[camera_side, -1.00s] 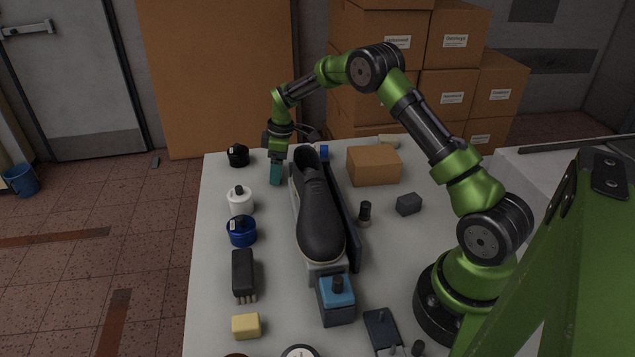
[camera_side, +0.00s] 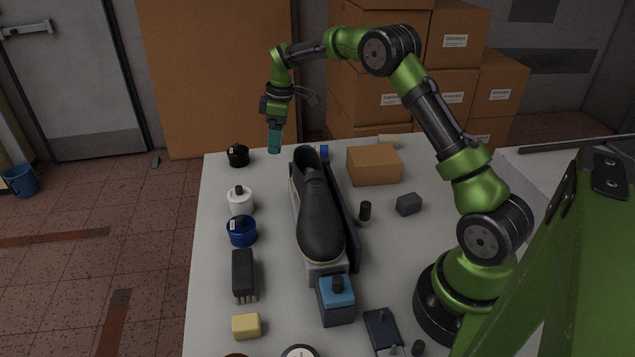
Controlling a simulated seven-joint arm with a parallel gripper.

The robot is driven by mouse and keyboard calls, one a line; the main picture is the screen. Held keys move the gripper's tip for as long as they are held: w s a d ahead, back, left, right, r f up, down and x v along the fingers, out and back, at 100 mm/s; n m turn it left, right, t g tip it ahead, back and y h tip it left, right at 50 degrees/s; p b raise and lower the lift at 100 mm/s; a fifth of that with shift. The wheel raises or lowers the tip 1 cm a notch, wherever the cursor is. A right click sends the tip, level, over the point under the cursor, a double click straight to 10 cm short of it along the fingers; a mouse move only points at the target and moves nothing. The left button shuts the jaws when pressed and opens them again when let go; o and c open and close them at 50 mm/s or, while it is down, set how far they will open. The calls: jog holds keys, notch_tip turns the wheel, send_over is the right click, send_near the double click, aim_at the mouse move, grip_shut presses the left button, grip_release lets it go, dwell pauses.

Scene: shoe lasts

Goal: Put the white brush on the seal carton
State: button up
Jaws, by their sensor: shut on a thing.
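My gripper (camera_side: 275,128) is shut on a teal block-like thing (camera_side: 274,142) and holds it upright above the table's far edge, left of the black shoe. The held thing is teal, not white, and I cannot tell what it is. The brown carton (camera_side: 374,166), probably the seal carton, stands right of the shoe, with nothing on its top. No plainly white brush shows. A cream thing (camera_side: 388,141) lies behind the carton, partly hidden by it. A dark brush (camera_side: 243,274) with pale bristles lies at the left.
A black shoe (camera_side: 319,215) stands mid-table beside a dark upright panel. Black (camera_side: 238,156), white (camera_side: 240,201) and blue (camera_side: 241,231) pots line the left side. A yellow block (camera_side: 246,326), a blue-topped block (camera_side: 337,300) and a grey block (camera_side: 409,204) also stand there.

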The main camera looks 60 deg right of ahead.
jog(key=s+d+r+m, duration=0.1)
jog(key=s+d+r, duration=0.35)
jog(key=s, duration=0.35)
jog(key=s+d+r+m, duration=0.1)
jog(key=s+d+r, duration=0.35)
jog(key=s, duration=0.25)
jog(key=s+a+f+n, duration=0.2)
jog(key=s+f, duration=0.1)
jog(key=s, duration=0.6)
jog(key=s+a+f+n, duration=0.2)
jog(key=s+a+f, duration=0.1)
jog(key=s, duration=0.6)
send_over(372, 154)
jog(key=shift+s+f, duration=0.25)
jog(key=shift+f, duration=0.2)
jog(key=shift+s+f, duration=0.2)
jog(key=shift+f, duration=0.25)
jog(key=shift+w+d+f, duration=0.1)
jog(key=shift+f, duration=0.8)
jog(key=shift+w+d+f, duration=0.1)
jog(key=shift+f, duration=0.75)
jog(key=shift+f, duration=0.1)
